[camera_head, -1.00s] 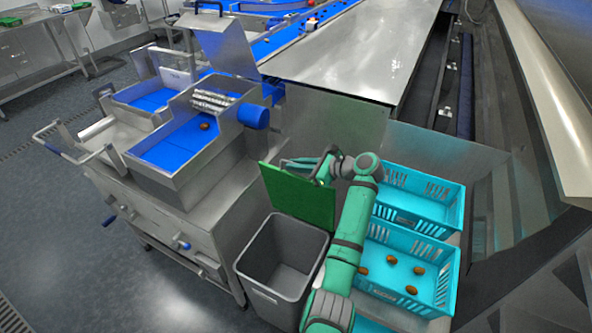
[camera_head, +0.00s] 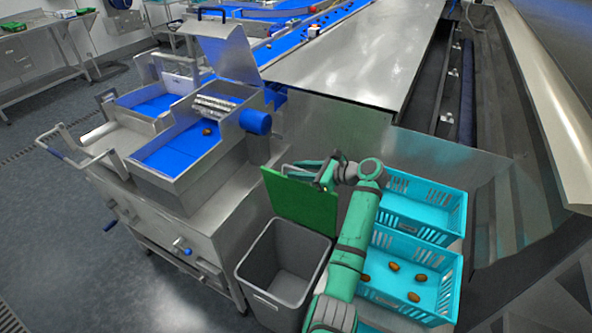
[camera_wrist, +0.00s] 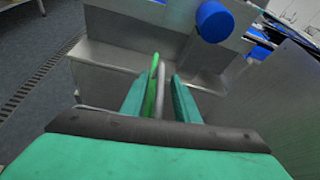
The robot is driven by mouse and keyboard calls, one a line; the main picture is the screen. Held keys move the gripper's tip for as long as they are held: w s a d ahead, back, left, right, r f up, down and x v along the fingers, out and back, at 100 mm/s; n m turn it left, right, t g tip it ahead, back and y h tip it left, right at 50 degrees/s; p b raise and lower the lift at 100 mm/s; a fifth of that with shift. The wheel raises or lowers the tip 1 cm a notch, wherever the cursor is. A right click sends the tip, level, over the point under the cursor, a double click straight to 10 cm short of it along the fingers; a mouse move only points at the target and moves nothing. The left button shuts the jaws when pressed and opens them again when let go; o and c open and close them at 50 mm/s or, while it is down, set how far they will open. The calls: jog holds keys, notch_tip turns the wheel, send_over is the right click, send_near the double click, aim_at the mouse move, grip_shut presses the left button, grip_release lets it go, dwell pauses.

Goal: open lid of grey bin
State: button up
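The grey bin (camera_head: 262,292) stands on the floor, its mouth uncovered and its inside looking empty. Its green lid (camera_head: 300,203) stands upright at the bin's back edge. My gripper (camera_head: 322,178) is at the lid's upper right, by the grey bar handle (camera_head: 292,167). In the wrist view the lid (camera_wrist: 154,84) shows edge-on, and the handle (camera_wrist: 160,101) lies between my two fingers (camera_wrist: 160,97). The fingers are spread, with a gap beside the handle. The fingertips are small and partly hidden in the head view.
Turquoise crates (camera_head: 440,318) stand right of the bin under my arm; one holds several brown dates (camera_head: 394,267). A steel machine with blue trays (camera_head: 180,150) stands left of the bin. A steel panel (camera_head: 318,130) rises behind the lid. Floor is clear at lower left.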

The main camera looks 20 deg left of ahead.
jog(key=v, duration=1)
jog(key=shift+s+d, duration=0.1)
jog(key=shift+d, duration=0.05)
